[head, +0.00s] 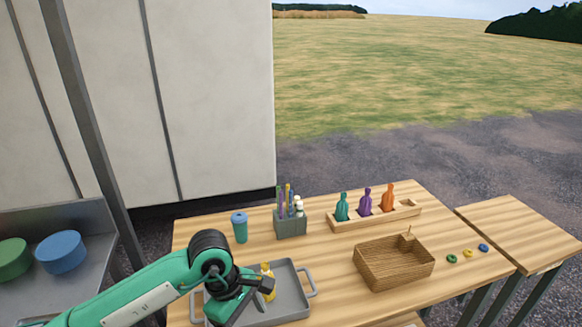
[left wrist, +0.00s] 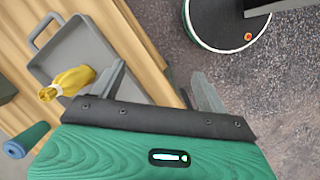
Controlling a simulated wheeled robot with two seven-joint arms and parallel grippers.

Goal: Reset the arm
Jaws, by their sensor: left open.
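My left arm comes in from the left in the head view, and its gripper (head: 249,304) hangs over the grey tray (head: 288,277) on the table. In the left wrist view the left gripper (left wrist: 160,85) has its two fingers spread apart with nothing between them. A yellow bottle-like item (head: 267,281) stands or lies in the tray close beside the gripper. It also shows in the left wrist view (left wrist: 75,79), outside the fingers, on the tray (left wrist: 107,45). My right gripper is in neither view.
A teal cup (head: 240,227), a grey holder (head: 291,224) with sticks, a wooden rack (head: 376,216) with three bottles, a wicker basket (head: 393,264) and small rings (head: 467,253) stand on the wooden table (head: 330,257). A side table (head: 518,231) is bare.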

